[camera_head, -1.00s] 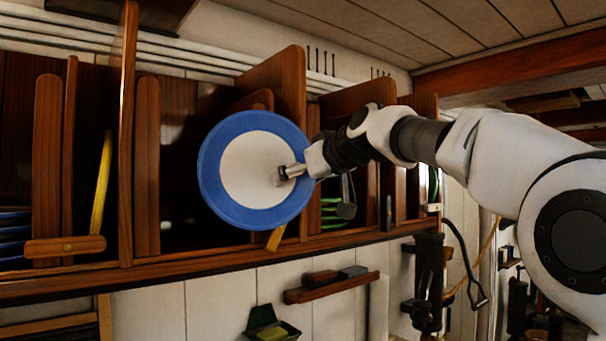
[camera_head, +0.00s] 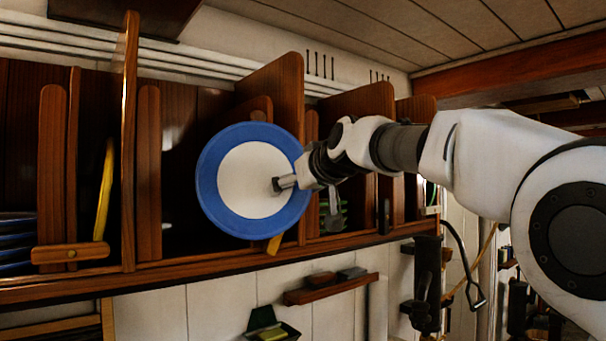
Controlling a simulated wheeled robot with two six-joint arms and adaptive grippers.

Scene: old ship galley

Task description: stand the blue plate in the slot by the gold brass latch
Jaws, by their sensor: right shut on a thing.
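The blue plate (camera_head: 211,181), with a white centre, is held up on edge in front of the wooden rack, its face toward me. My right gripper (camera_head: 284,183) is shut on the plate near its right side. A small gold-coloured round spot (camera_head: 71,253) shows on a wooden bar across the front of the left slot; I cannot tell if it is the brass latch. A yellow piece (camera_head: 273,244) sticks out below the plate, mostly hidden by it. The plate hides part of the slot behind it. My left gripper is not in view.
The wooden rack's front ledge (camera_head: 190,270) runs below the slots, and upright dividers (camera_head: 129,150) stand on it. Blue plates (camera_head: 16,240) are stacked at far left. A yellow plate (camera_head: 104,190) stands in a left slot. Green-edged dishes (camera_head: 323,214) sit behind my gripper.

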